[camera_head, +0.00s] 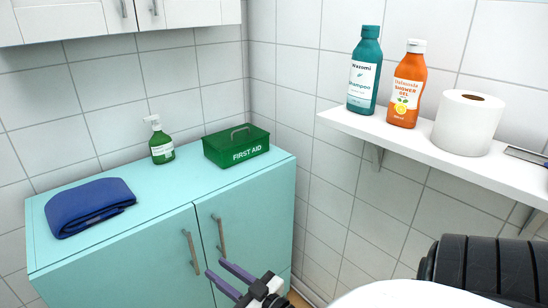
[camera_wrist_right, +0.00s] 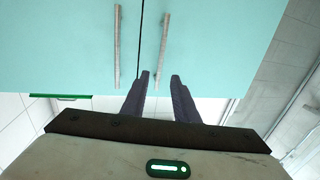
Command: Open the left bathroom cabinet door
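The turquoise bathroom cabinet (camera_head: 120,245) has two shut doors. The left door (camera_head: 150,270) has an upright grey bar handle (camera_head: 191,252); the right door (camera_head: 257,225) has a similar handle (camera_head: 220,237). My right gripper (camera_head: 215,268) is open and empty, in front of the doors near the lower ends of the handles. The wrist view appears upside down: the left door's handle (camera_wrist_right: 164,47) lies beyond the gap between the open fingers (camera_wrist_right: 160,77), and the right door's handle (camera_wrist_right: 117,46) is left of them. No contact shows. My left gripper is not in view.
A folded blue towel (camera_head: 88,206), green soap bottle (camera_head: 161,142) and green first aid box (camera_head: 236,146) stand on the cabinet. A white shelf (camera_head: 400,147) on the right wall holds two bottles and a paper roll (camera_head: 468,123). A white cabinet (camera_head: 75,18) hangs above.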

